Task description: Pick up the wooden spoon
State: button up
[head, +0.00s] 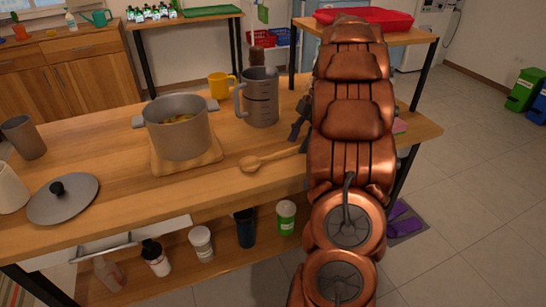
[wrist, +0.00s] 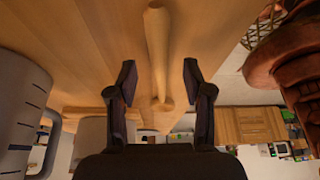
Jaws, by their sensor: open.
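The wooden spoon (head: 262,161) lies on the wooden table near its front edge. Its bowl points left, and its handle runs right until my arm hides it. My gripper (head: 299,124) is mostly hidden behind my copper arm, with dark finger parts showing close to the handle. In the wrist view the spoon (wrist: 158,58) runs lengthwise between the two dark fingers of my gripper (wrist: 157,75). The fingers are apart, with a gap on each side of the spoon. Nothing is held.
A grey pot (head: 180,133) stands on a wooden board left of the spoon. A grey tankard (head: 261,102) and a yellow mug (head: 220,86) stand behind it. A lid (head: 64,198) lies at the left. The table in front of the board is clear.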

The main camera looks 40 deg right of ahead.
jog(key=shift+w+a+f, duration=0.1)
jog(key=shift+a+f, duration=0.1)
jog(key=shift+f, duration=0.45)
grip_shut()
